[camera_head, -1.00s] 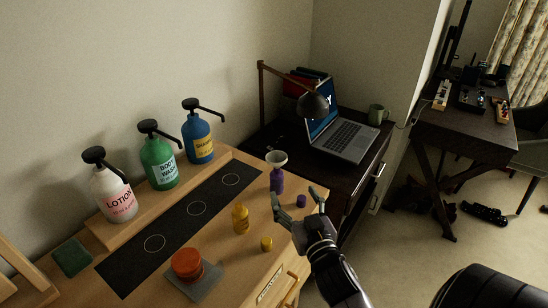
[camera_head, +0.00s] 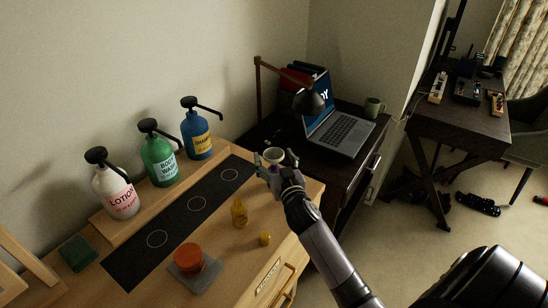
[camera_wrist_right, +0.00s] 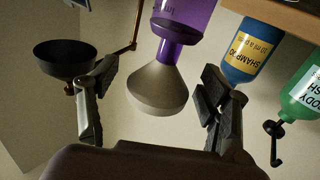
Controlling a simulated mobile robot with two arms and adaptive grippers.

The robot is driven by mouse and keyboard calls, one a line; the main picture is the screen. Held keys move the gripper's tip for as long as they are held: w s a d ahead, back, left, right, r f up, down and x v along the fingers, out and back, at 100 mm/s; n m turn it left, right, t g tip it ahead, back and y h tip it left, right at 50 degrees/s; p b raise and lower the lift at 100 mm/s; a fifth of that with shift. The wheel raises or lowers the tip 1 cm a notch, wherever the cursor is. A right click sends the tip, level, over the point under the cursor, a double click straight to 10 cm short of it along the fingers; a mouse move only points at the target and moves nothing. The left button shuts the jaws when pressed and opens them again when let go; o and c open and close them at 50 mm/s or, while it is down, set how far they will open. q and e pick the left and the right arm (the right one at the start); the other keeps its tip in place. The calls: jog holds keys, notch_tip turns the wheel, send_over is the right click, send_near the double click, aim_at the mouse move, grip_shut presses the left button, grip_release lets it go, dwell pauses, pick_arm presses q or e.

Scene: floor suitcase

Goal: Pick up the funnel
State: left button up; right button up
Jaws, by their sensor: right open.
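The funnel (camera_head: 274,155) is a pale grey cone sitting on the neck of a purple bottle at the right end of the wooden dresser top. In the right wrist view the funnel (camera_wrist_right: 158,88) appears upside down, with the purple bottle (camera_wrist_right: 183,18) above it. My right gripper (camera_head: 272,163) is at the funnel, its fingers apart. In the wrist view the fingers (camera_wrist_right: 155,95) stand on either side of the funnel, with gaps to both. The bottle is mostly hidden behind my right gripper in the head view. My left gripper is not in view.
Lotion (camera_head: 114,190), body wash (camera_head: 158,155) and shampoo (camera_head: 197,130) pump bottles stand on the back ledge. A black mat (camera_head: 178,222) with ring marks lies in front. A small yellow bottle (camera_head: 239,212), yellow cap (camera_head: 264,239) and orange jar (camera_head: 188,257) stand nearer. A lamp (camera_head: 309,101) stands behind.

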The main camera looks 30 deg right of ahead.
aim_at(274, 158)
jog(key=shift+w+d, duration=0.1)
jog(key=shift+w, duration=0.2)
jog(key=shift+c, duration=0.2)
jog(key=c, duration=0.8)
notch_tip(274, 158, up, 20)
jog(key=shift+p, duration=0.35)
